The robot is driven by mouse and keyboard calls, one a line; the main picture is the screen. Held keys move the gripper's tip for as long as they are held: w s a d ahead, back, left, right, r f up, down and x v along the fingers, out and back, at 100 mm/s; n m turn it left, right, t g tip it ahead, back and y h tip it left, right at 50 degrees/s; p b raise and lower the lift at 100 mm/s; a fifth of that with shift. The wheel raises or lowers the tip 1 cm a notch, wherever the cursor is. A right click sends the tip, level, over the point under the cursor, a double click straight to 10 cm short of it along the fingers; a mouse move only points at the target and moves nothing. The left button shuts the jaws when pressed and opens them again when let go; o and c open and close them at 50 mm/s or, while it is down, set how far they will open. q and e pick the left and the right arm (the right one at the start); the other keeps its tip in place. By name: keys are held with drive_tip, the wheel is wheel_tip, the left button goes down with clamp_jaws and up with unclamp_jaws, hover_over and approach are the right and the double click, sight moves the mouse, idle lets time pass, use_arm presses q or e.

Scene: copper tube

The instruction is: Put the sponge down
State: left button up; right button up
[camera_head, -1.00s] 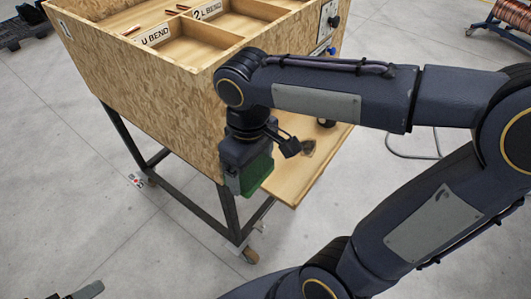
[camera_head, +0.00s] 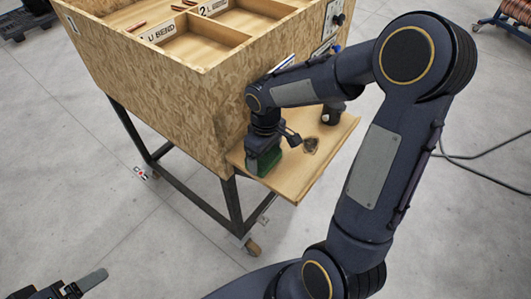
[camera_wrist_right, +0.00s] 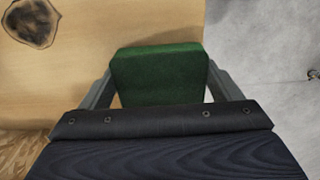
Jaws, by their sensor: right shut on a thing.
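A green sponge (camera_head: 268,163) is in my right gripper (camera_head: 264,166), at the left end of the wooden side shelf (camera_head: 300,185). In the right wrist view the sponge (camera_wrist_right: 160,75) sits between the two fingers of the right gripper (camera_wrist_right: 160,88), which are shut on its sides. The shelf's wood (camera_wrist_right: 110,22) shows behind it. I cannot tell whether the sponge's underside touches the shelf. Part of my left gripper (camera_head: 75,287) shows at the bottom left, away from the shelf; its finger opening is unclear.
A dark round stain (camera_head: 310,145) marks the shelf; it also shows in the wrist view (camera_wrist_right: 32,22). A dark object (camera_head: 333,112) stands at the shelf's back. The wooden bin cart (camera_head: 170,100) with labelled compartments rises beside the shelf. Open floor lies in front.

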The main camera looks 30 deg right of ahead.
sight(266, 156)
drive_tip(key=shift+f, duration=0.2)
drive_tip(key=o, duration=0.8)
wheel_tip(266, 156, up, 12)
drive_tip(key=s+a+m+t+y, duration=0.2)
drive_tip(key=s+m, duration=0.1)
drive_tip(key=s, duration=0.5)
drive_tip(key=s+a+m+t+y, duration=0.1)
drive_tip(key=s+a+m+t, duration=0.1)
drive_tip(key=s, duration=0.6)
drive_tip(key=shift+s+a+f+m+t+y, duration=0.25)
drive_tip(key=shift+f+m+t+y, duration=0.2)
drive_tip(key=shift+m+t, duration=0.3)
